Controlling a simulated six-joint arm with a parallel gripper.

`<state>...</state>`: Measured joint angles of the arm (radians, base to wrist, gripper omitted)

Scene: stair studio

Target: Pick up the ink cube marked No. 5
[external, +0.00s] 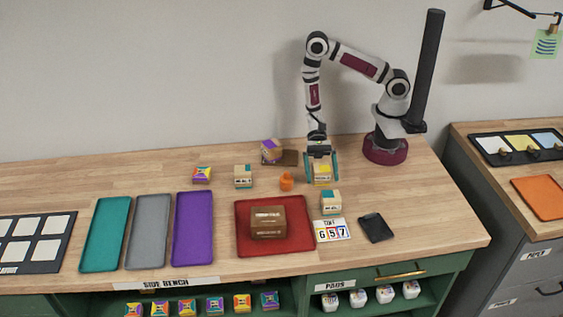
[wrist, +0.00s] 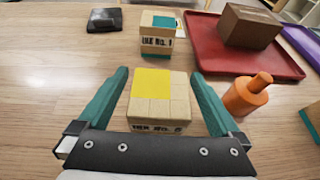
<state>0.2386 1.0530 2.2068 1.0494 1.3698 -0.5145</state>
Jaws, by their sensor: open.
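A wooden ink cube with a yellow patch on top (external: 322,178) stands on the bench beneath my gripper (external: 321,172). In the wrist view this cube (wrist: 158,97) sits between my two teal fingers, with a gap on each side. Its front label starts with "INK NO."; the number is partly hidden by the gripper body and I cannot read it surely. My gripper (wrist: 160,95) is open. A teal-topped ink cube (external: 331,203), its label seeming to read No. 1 in the wrist view (wrist: 157,38), stands apart from it. Another teal-topped cube (external: 243,176) stands to the left.
An orange bottle (external: 286,182) stands close left of the cube; in the wrist view it (wrist: 246,96) is just right of my finger. A red tray (external: 243,249) holds a brown box (external: 268,222). A black pad (external: 376,227) and number card (external: 332,230) lie in front.

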